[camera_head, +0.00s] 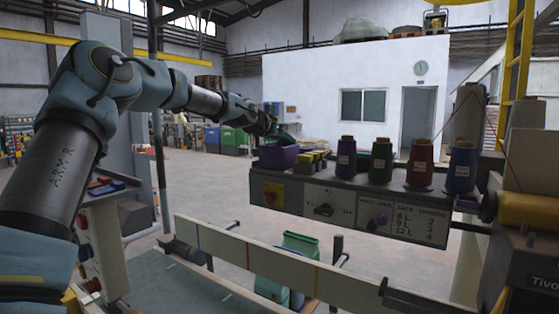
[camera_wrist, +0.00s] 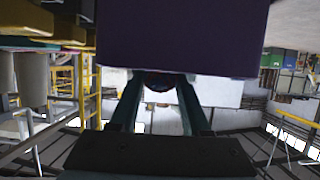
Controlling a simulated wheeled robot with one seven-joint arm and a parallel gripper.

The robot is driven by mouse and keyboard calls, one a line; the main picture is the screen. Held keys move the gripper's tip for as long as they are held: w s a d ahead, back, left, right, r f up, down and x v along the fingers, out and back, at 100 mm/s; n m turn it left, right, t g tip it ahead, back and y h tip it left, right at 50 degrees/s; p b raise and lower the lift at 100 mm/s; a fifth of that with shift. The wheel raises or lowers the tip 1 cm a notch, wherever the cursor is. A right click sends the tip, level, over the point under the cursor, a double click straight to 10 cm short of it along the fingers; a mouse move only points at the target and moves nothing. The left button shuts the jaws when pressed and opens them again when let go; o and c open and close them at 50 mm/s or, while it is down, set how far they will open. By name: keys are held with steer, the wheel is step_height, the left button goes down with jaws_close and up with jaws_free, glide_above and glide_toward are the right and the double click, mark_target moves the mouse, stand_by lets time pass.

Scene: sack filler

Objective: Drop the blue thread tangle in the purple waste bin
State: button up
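The purple waste bin (camera_head: 278,156) stands at the left end of the machine's ledge, beside small yellow-fronted boxes. My gripper (camera_head: 283,134) is at the bin, just above its rim in the head view. In the wrist view the purple bin (camera_wrist: 180,38) fills the top, very close to the fingers. The two fingers of my gripper (camera_wrist: 158,88) stand apart there. A small dark, rounded shape (camera_wrist: 158,82) shows between the fingertips, partly cut off by the bin. I cannot tell whether it is the blue thread tangle or whether it is gripped. No tangle is clearly visible elsewhere.
Several thread spools stand right of the bin, including a blue-purple one (camera_head: 346,158), a green one (camera_head: 381,160) and a red one (camera_head: 420,163). A control panel (camera_head: 353,208) is below them. A pale rail (camera_head: 260,258) crosses in front. A yellow ladder (camera_head: 518,55) rises at the right.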

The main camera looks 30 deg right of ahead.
steer(key=o, duration=0.5)
steer(key=shift+o, duration=0.2)
steer(key=shift+a, duration=0.1)
steer(key=shift+s+a, duration=0.1)
steer(key=shift+a, duration=0.15)
steer(key=b+v, duration=0.4)
steer(key=v, duration=0.6)
steer(key=shift+r+b, duration=0.25)
steer(key=shift+b, duration=0.1)
